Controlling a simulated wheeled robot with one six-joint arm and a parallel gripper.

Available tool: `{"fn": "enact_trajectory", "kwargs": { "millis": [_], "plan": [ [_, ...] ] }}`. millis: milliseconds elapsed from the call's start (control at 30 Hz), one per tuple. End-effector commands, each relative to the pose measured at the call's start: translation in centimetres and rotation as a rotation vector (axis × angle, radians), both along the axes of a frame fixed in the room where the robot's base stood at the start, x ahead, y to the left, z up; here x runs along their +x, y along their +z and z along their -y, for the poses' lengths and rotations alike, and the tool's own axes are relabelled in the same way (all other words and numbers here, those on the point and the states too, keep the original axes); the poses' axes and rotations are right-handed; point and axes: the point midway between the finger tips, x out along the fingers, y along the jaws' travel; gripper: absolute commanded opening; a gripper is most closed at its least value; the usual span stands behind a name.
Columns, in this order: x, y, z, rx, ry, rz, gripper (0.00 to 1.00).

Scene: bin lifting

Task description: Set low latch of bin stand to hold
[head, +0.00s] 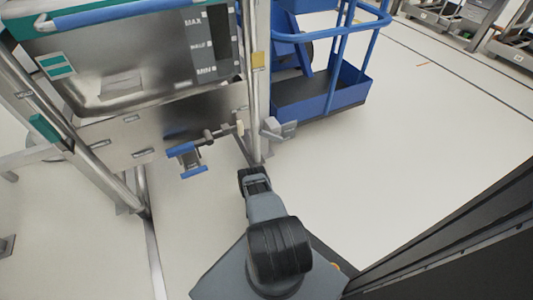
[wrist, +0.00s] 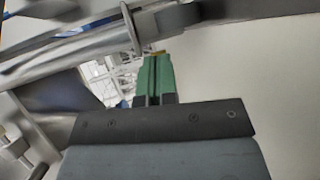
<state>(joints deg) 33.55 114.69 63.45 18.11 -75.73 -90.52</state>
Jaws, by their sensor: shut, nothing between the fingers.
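The bin stand (head: 254,85) is a frame of steel posts around a metal bin (head: 130,65). Low on its front plate, a blue-handled part (head: 187,157) sits on a short horizontal shaft that ends in a pale knob; it looks like the low latch, but I cannot read its setting. A grey bracket (head: 278,128) sits beside the right post. My gripper is at the foot of that post in the head view, its fingers hidden there. In the wrist view my gripper (wrist: 154,60) has green fingers pressed together, empty, close to a metal rod with a thin round disc (wrist: 131,28); contact is unclear.
A blue cart (head: 325,95) stands behind and right of the stand. The pale floor (head: 400,140) to the right is open. A dark panel (head: 460,240) fills the lower right. A teal-marked post (head: 45,128) stands at the left.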

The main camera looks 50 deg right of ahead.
Motion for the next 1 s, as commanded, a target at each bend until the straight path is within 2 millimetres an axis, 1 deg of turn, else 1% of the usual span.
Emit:
{"fn": "enact_trajectory", "kwargs": {
  "millis": [33,100,200,300,400,500,600,1000],
  "plan": [
    [0.5,1.5,0.6,-0.117,0.004,0.006,0.0],
    [0.7,3.8,1.1,-0.285,-0.002,-0.004,0.0],
    [0.7,6.5,1.3,-0.507,-0.03,-0.026,0.0],
    [0.4,8.8,1.2,-0.698,-0.08,-0.05,0.0],
    [0.0,10.5,1.0,-0.841,-0.13,-0.071,0.0],
    [-0.2,11.5,0.7,-0.925,-0.166,-0.086,0.0],
    [-0.4,12.0,0.6,-0.964,-0.185,-0.094,0.0],
    [-0.3,12.2,0.7,-0.971,-0.189,-0.096,0.0]
  ]
}}
